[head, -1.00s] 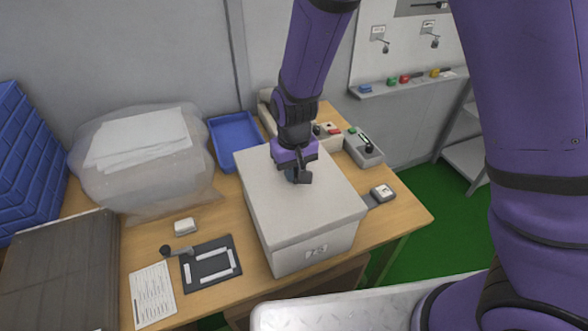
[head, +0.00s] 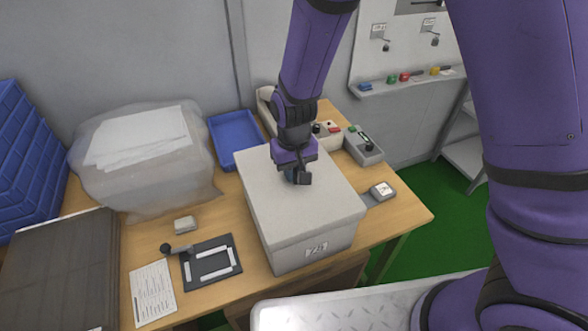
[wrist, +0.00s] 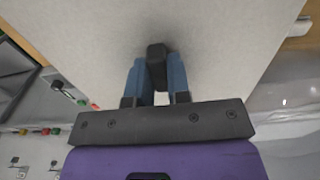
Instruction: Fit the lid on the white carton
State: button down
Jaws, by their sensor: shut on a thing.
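The white carton (head: 290,262) stands on the wooden table in the head view, with a number label on its front wall. The pale lid (head: 315,208) lies over its top and looks level with it. A seam shows below the lid's rim, but I cannot tell whether it is fully seated. My gripper (head: 298,177) is above the middle of the lid. In the wrist view, the blue fingers of my gripper (wrist: 157,68) are shut on the lid's dark knob (wrist: 157,50). The lid's pale surface (wrist: 90,40) fills much of that view. The carton's far sides are hidden.
A blue tray (head: 235,140) and grey control boxes (head: 364,148) stand behind the carton. A small grey device (head: 381,192) sits close to its right. A dark plate (head: 211,264), paper sheet (head: 152,293) and bagged stack (head: 145,170) are to the left.

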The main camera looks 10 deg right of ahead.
jog(key=shift+f, duration=1.4)
dwell(1.4)
jog(key=c, duration=0.5)
grip_release()
jog(key=shift+r, duration=0.1)
jog(key=shift+r, duration=3.45)
jog(key=shift+c, duration=0.5)
grip_shut()
